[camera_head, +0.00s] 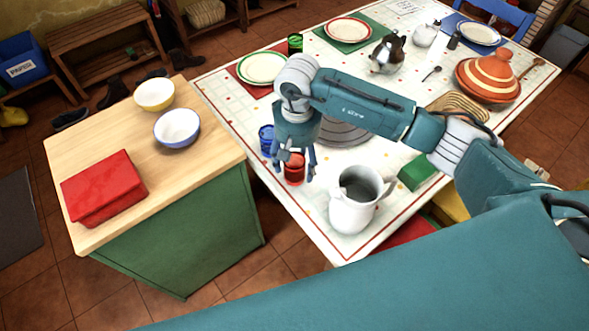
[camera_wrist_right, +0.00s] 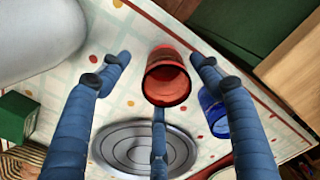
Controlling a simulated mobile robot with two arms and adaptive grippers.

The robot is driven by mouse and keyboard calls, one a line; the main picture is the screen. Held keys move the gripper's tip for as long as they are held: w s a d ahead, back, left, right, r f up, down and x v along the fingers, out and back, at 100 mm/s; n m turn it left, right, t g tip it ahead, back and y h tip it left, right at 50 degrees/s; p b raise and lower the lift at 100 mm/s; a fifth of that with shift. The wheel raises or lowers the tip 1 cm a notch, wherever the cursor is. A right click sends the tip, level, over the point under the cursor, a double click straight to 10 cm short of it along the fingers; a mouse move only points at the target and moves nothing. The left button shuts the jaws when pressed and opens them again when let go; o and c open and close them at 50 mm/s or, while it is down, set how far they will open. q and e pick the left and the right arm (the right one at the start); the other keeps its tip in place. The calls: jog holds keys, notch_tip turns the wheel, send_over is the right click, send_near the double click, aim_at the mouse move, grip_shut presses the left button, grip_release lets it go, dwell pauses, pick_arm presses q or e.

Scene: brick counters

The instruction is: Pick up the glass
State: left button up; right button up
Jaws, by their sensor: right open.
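A red glass (camera_head: 294,169) stands on the table near its left edge, with a blue glass (camera_head: 266,140) just behind it. My right gripper (camera_head: 293,175) is open above the red glass, its fingers around and over it in the head view. In the right wrist view the red glass (camera_wrist_right: 166,78) lies between the spread fingers, and the blue glass (camera_wrist_right: 213,113) is just outside the right finger. I cannot tell whether a finger touches the red glass. A green glass (camera_head: 295,43) stands farther back. My left gripper is not in view.
A white pitcher (camera_head: 353,205) stands close to the right of the red glass. A round metal tray (camera_head: 343,131) lies behind.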

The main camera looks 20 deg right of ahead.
jog(key=f, duration=0.1)
jog(key=f+p, duration=0.1)
jog(key=f, duration=0.1)
jog(key=shift+w+a+f, duration=0.15)
jog(key=shift+a+f, duration=0.15)
jog(key=shift+f, duration=0.05)
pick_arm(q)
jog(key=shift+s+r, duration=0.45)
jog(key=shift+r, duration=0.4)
pick_arm(e)
jog(key=shift+f, duration=0.45)
jog(key=shift+c, duration=0.3)
jog(key=c, duration=1.2)
jog(key=shift+c, duration=0.2)
jog(key=shift+r, duration=0.15)
